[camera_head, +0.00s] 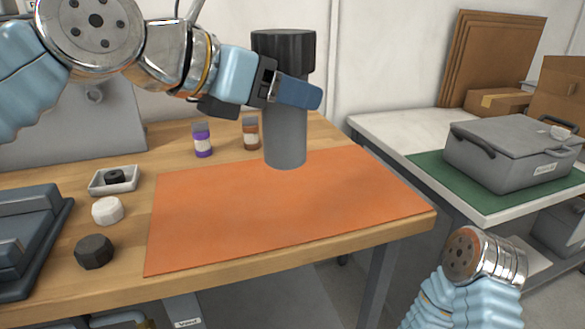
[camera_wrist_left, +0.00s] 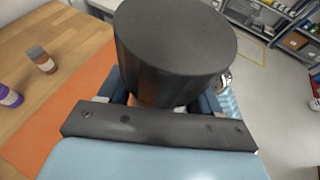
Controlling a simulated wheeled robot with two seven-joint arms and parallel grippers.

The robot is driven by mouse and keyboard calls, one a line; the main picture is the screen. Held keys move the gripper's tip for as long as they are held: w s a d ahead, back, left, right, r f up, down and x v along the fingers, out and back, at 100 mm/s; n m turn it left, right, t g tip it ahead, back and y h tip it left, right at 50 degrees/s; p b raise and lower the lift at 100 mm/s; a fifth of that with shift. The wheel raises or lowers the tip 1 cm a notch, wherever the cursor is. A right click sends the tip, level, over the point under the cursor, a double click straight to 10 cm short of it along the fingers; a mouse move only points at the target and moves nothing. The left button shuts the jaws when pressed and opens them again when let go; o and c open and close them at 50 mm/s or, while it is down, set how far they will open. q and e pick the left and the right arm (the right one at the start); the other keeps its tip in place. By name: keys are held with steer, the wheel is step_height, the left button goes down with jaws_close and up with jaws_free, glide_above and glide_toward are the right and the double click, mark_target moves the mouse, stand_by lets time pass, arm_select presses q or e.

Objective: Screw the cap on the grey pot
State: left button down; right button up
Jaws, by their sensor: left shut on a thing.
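The grey pot (camera_head: 285,145) stands upright at the back edge of the orange mat. The wide black cap (camera_head: 284,50) is above it, in line with its top; the cap also fills the upper middle of the left wrist view (camera_wrist_left: 175,50). My left gripper (camera_head: 295,92) comes in from the left, its blue fingers at the cap's lower part, shut on it. In the left wrist view the fingers (camera_wrist_left: 158,100) lie on both sides of the cap. The cap and fingers hide the pot's rim, so I cannot tell how the cap sits. My right gripper is out of view.
The orange mat (camera_head: 280,215) is otherwise bare. Purple (camera_head: 203,140) and brown (camera_head: 251,134) small bottles stand behind it. A white tray (camera_head: 96,187), a white knob (camera_head: 107,210) and a black knob (camera_head: 94,251) lie to the left. A grey case (camera_head: 515,155) sits on the right bench.

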arm_select(q)
steer(key=w+d+f+b, duration=0.1)
steer(key=w+f, duration=0.7)
steer(key=w, duration=0.4)
steer(key=shift+w+f, duration=0.15)
steer(key=shift+f, duration=0.15)
steer(key=shift+w+d+f+b, duration=0.15)
steer(key=shift+f+b, duration=0.1)
steer(key=shift+f, duration=0.4)
steer(key=shift+w+a+f+b, duration=0.1)
steer(key=shift+f+b, duration=0.2)
steer(key=shift+f, duration=0.4)
steer(key=shift+w+d+f+b, duration=0.15)
steer(key=shift+f+b, duration=0.1)
steer(key=shift+f, duration=0.4)
steer(key=shift+a+f, duration=0.1)
steer(key=shift+c, duration=1)
jaws_free()
steer(key=shift+f, duration=0.1)
